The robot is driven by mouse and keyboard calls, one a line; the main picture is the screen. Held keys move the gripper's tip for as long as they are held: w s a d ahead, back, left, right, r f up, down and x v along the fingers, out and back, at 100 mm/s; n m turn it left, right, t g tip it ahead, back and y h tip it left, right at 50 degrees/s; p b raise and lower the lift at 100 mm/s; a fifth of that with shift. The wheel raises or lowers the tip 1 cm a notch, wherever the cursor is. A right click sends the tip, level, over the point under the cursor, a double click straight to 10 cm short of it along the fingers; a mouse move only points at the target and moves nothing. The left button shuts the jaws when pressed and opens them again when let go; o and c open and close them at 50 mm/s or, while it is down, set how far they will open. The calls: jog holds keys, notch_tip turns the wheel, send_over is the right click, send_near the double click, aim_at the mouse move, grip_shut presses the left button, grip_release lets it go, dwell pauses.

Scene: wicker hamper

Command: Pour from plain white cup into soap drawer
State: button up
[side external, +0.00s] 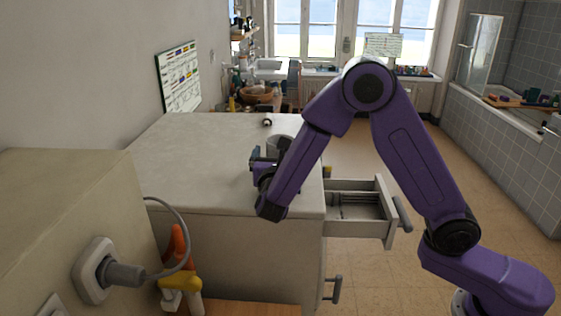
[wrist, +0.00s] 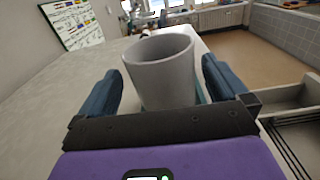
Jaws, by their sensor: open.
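The plain white cup (wrist: 163,68) stands upright on the counter and looks light grey here. In the wrist view it sits between the two blue fingers of my gripper (wrist: 161,82). A gap shows beside the left finger, and the fingers are open around the cup. In the side view the cup's upper part (side external: 280,142) shows behind my gripper (side external: 264,160), which hides its lower part. The soap drawer (side external: 375,232) is pulled out from the cabinet's right side. Its open compartments face up, and its corner shows at the right of the wrist view (wrist: 290,97).
The pale counter top (side external: 190,160) is mostly clear. A small dark and white object (side external: 267,122) lies near its far edge. A box with a plug and cable (side external: 125,272) stands at the near left. A wicker basket (side external: 256,95) is in the background.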

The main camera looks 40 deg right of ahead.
jog(key=shift+x, duration=1.8)
jog(key=shift+s, duration=0.1)
jog(key=c, duration=1.2)
jog(key=shift+r, duration=0.1)
jog(key=shift+r, duration=0.55)
notch_tip(320, 180, up, 2)
jog(key=shift+s+r, duration=0.1)
jog(key=shift+r, duration=0.05)
jog(key=s+r, duration=0.3)
jog(key=s, duration=0.1)
jog(key=s+r, duration=0.3)
jog(key=s, duration=0.2)
jog(key=s+d+r, duration=0.1)
jog(key=s+r, duration=0.2)
jog(key=s, duration=0.1)
jog(key=shift+s+d+r, duration=0.1)
jog(key=shift+s+r, duration=0.1)
jog(key=shift+s, duration=0.2)
